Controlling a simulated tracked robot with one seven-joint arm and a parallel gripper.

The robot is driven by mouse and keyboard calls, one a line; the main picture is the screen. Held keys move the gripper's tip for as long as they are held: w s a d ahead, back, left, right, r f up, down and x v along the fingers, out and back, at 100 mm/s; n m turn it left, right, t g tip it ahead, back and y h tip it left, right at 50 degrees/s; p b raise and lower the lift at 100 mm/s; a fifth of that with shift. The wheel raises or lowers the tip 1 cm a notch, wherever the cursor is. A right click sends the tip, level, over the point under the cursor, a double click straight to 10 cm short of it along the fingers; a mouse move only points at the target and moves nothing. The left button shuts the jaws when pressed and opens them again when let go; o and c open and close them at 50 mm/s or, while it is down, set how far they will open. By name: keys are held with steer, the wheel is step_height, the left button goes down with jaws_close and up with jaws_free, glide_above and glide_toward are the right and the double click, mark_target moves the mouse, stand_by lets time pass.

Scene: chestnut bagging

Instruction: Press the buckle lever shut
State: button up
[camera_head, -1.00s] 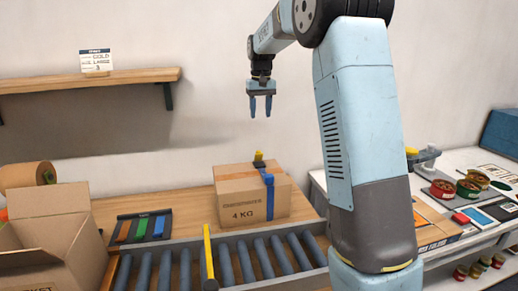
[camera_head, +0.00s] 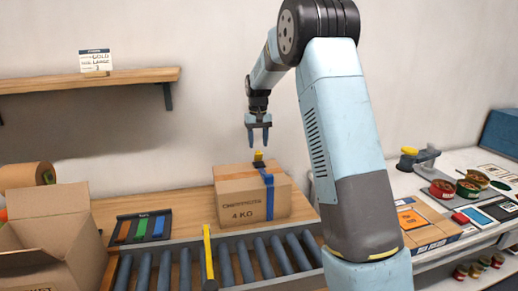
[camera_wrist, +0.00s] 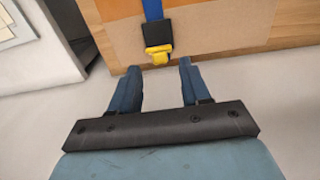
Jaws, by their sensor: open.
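The yellow buckle lever (camera_head: 258,156) stands up from a dark buckle (camera_head: 260,164) on top of a closed cardboard box (camera_head: 240,206) marked 4 KG. A blue strap (camera_head: 269,192) runs over the box and down its front. My gripper (camera_head: 258,145) is open and empty, pointing down just above the lever. In the wrist view the yellow lever (camera_wrist: 158,54) and black buckle (camera_wrist: 157,32) lie beyond and between my two fingertips (camera_wrist: 158,63). A gap seems to remain between fingers and lever.
The box stands on a wooden bench behind a roller conveyor (camera_head: 235,258) with a yellow bar (camera_head: 208,252). An open carton (camera_head: 50,235) is at the left, beside a tray of coloured strips (camera_head: 141,228). A side table at right holds tins (camera_head: 442,188). A shelf (camera_head: 90,80) hangs on the wall.

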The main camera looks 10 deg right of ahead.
mark_target(258, 156)
steer(key=shift+f, duration=1.6)
steer(key=shift+c, duration=0.3)
